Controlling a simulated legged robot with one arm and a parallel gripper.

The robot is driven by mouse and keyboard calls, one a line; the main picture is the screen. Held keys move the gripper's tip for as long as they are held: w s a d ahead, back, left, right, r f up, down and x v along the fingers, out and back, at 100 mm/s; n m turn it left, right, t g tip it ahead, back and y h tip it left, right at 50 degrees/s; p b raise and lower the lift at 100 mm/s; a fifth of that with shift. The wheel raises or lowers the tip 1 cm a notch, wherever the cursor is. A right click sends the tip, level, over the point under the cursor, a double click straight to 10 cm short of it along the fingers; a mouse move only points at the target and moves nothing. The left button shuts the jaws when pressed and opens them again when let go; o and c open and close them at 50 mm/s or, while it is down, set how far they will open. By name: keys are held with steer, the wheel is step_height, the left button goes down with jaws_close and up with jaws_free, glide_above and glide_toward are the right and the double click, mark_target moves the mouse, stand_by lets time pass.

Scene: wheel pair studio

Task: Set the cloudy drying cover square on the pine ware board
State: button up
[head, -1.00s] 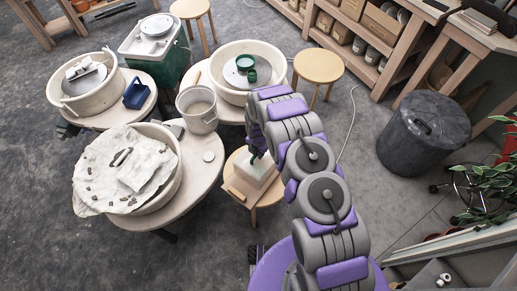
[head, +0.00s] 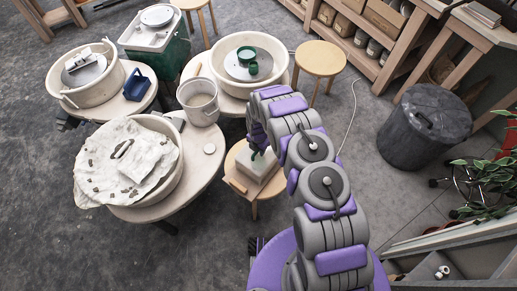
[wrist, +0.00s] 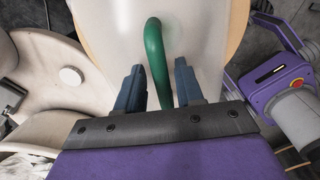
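The cloudy cover (head: 262,168) is a pale box on a small wooden stool in the head view. In the wrist view its whitish top (wrist: 195,25) fills the upper middle, with a green loop handle (wrist: 155,60) on it. A strip of pale wood, seemingly the pine ware board (head: 236,186), shows at the cover's front left; how the cover sits on it is unclear. My gripper (wrist: 158,72) is open over the cover, with one finger on each side of the handle and small gaps visible. In the head view my arm partly hides the gripper.
The small stool (head: 241,152) bears the cover. A table with a cloth-draped basin (head: 125,165) and a white bucket (head: 199,101) stands close on the left. Another stool (head: 320,58) is behind, and a dark lidded bin (head: 425,127) stands right. Floor between is clear.

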steer(key=shift+o, duration=1.1)
steer(key=shift+d, duration=0.15)
steer(key=shift+r, duration=0.1)
step_height(320, 180, up, 17)
steer(key=p, duration=0.3)
steer(key=shift+w, duration=0.1)
